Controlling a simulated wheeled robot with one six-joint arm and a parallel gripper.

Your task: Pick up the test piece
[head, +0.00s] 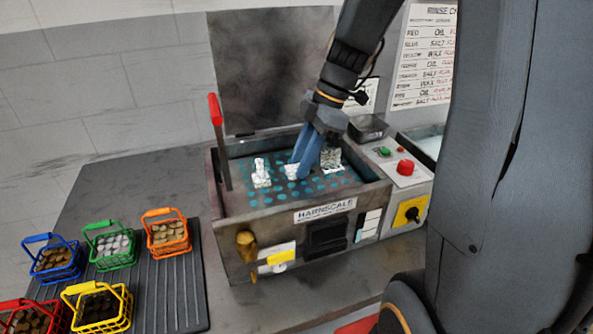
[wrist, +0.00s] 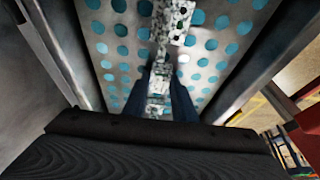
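Several white speckled pieces stand in a row on the perforated plate with teal holes inside the open tank; I cannot tell which is the test piece. In the head view, a taller piece (head: 260,173) is on the left, a low middle piece (head: 292,171) is beside my fingers, and another piece (head: 331,158) is on the right. My gripper (head: 303,166) reaches down into the tank, blue fingers pointing down at the middle piece. In the wrist view, a speckled piece (wrist: 159,88) lies between my fingers (wrist: 160,92). Whether they touch it is not clear.
The tank walls (head: 345,203) enclose the plate closely. A raised lid (head: 270,75) stands behind, and a handle with a red grip (head: 216,110) rises at the left. A red button (head: 405,167) is on the right panel. Several coloured baskets (head: 110,244) stand on the ribbed mat at left.

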